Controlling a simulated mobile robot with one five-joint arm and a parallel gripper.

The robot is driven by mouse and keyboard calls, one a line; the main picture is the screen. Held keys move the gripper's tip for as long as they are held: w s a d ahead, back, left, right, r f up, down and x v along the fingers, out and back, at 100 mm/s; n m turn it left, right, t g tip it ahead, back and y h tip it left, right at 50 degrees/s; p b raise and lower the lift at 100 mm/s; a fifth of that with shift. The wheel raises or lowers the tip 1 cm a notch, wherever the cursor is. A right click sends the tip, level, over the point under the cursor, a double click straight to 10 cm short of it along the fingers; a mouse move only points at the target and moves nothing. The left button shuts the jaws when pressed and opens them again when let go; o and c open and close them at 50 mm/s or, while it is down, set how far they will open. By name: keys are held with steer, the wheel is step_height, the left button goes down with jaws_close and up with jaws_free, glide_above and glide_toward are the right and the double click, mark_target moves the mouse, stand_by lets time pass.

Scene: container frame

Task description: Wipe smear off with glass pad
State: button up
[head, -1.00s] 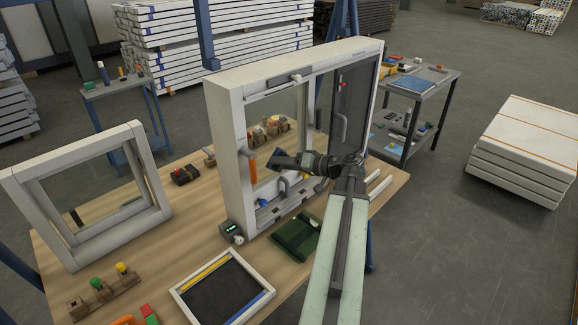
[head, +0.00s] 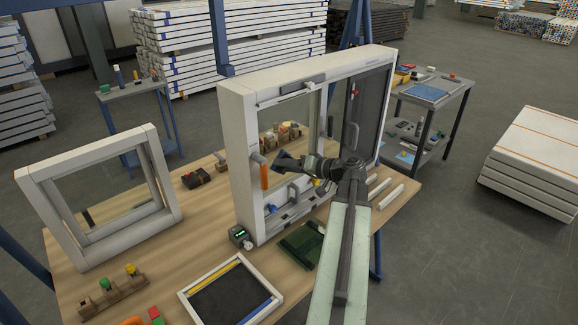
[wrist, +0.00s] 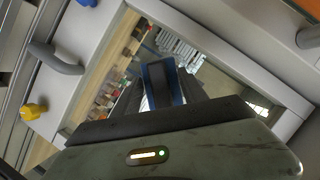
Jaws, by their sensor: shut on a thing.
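The white window frame (head: 238,150) stands upright on the wooden bench, with its glass pane (head: 293,110) in the left opening. My gripper (head: 278,162) is in front of the lower part of this pane, just right of the orange handle (head: 264,176). In the wrist view my gripper (wrist: 161,92) is shut on the glass pad (wrist: 161,80), a dark block with blue edges, in front of the glass. I cannot tell whether the pad touches the glass. I cannot make out the smear for certain; the pad and gripper cover part of the pane.
A grey curved handle (wrist: 57,60) and a yellow knob (wrist: 33,111) are at left in the wrist view. A small white frame (head: 95,190) stands at the bench's left.

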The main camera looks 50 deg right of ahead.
steer(key=shift+w+d, duration=0.1)
steer(key=shift+w, duration=0.75)
steer(key=d, duration=0.4)
steer(key=shift+s, duration=0.15)
steer(key=shift+a, duration=0.1)
steer(key=shift+a, duration=2)
